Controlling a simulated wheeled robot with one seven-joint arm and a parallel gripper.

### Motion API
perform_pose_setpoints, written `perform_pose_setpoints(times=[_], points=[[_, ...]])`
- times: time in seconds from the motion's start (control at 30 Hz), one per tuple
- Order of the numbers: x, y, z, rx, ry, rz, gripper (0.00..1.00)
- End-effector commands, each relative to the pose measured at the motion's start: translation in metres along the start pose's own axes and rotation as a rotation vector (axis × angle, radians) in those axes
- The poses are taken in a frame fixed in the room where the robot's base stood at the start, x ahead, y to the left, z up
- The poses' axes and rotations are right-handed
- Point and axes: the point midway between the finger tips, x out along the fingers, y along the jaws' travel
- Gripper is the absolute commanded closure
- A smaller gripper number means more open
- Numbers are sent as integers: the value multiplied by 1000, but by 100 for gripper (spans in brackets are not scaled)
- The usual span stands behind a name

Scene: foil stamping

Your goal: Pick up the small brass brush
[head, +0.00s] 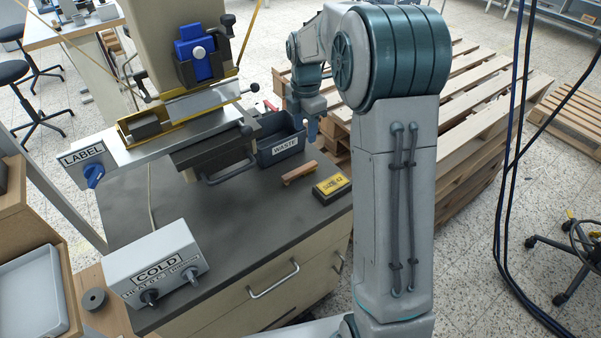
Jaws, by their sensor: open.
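A small brush with an orange-brown wooden handle (299,173) lies on the dark bench top (250,205), in front of the waste bin. It is the only brush-like thing I can make out; its bristles are too small to tell. My gripper (312,132) points down at the right end of the waste bin, above and beyond the brush and apart from it. It is open and looks empty. My arm hides part of the bench's right side.
The grey bin marked WASTE (280,148) stands behind the brush. A yellow and black box (331,188) lies just right of it. The stamping press (190,120) is at left, the control box marked COLD (155,262) at front left. The bench middle is clear.

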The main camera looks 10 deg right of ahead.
Motion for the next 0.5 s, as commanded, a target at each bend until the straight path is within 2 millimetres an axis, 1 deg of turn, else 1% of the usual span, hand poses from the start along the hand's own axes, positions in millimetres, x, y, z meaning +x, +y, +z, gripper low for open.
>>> perform_pose_setpoints(times=[0.17, 0.4, 0.5], points=[[19, 5, 2, -48, 4, -6, 55], [67, 4, 1, -47, 5, -9, 55], [81, 5, 1, -46, 4, -6, 55]])
